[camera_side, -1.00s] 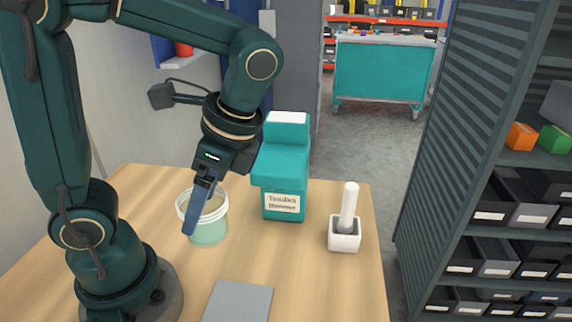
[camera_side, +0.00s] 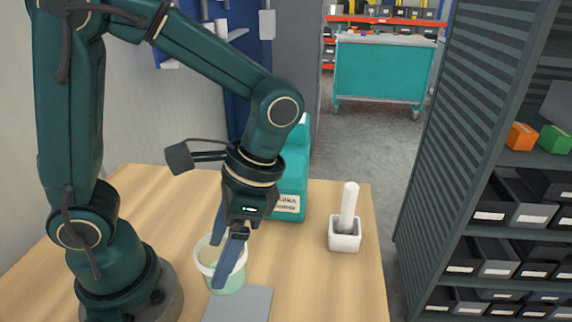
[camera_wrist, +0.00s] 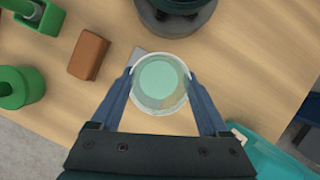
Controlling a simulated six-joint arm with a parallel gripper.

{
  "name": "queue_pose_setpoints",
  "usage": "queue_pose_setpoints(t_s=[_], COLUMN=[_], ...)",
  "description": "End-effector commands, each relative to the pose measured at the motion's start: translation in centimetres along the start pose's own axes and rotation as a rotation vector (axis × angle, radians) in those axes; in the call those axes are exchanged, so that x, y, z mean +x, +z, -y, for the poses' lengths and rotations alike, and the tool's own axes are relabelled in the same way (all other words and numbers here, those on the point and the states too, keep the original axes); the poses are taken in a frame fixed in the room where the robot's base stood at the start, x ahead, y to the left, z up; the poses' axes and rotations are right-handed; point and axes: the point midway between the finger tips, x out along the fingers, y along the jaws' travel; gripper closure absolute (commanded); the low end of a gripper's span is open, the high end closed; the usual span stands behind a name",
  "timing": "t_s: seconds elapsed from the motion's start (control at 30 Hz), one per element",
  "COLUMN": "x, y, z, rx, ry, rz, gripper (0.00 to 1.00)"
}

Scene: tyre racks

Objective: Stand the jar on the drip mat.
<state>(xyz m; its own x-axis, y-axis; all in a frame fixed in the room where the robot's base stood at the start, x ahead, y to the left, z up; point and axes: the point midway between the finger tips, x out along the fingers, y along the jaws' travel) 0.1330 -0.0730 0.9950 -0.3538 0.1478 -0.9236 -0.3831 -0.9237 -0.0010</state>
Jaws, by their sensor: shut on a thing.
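The jar (camera_side: 212,254) is a translucent pale green tub with a white rim, upright in the side view. My gripper (camera_side: 220,262) is shut on it, with blue fingers on either side. In the wrist view the jar (camera_wrist: 160,82) sits between my fingertips (camera_wrist: 160,88). The drip mat (camera_side: 238,305) is a flat grey square at the front of the table. The jar's base overlaps the mat's back edge in the side view; I cannot tell whether it is lifted. In the wrist view only a small grey corner of the mat (camera_wrist: 139,55) shows beside the jar.
A teal container with a label (camera_side: 291,185) stands behind my gripper. A white pot with a white rod (camera_side: 344,238) stands to the right. The wrist view shows a brown block (camera_wrist: 89,55) and green items (camera_wrist: 22,86) at the left. Table between mat and pot is clear.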

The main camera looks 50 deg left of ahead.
Motion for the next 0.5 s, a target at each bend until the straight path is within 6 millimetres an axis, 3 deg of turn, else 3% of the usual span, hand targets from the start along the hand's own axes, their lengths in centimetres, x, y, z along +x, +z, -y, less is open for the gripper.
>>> queue_pose_setpoints(t_s=[0.2,0.5], x=[1.0,4.2], y=[-1.1,-2.4], z=[-2.1,-2.2], rx=[0.002,-0.001], ry=[0.000,0.001], rz=[0.001,0.005], gripper=[1.00,1.00])
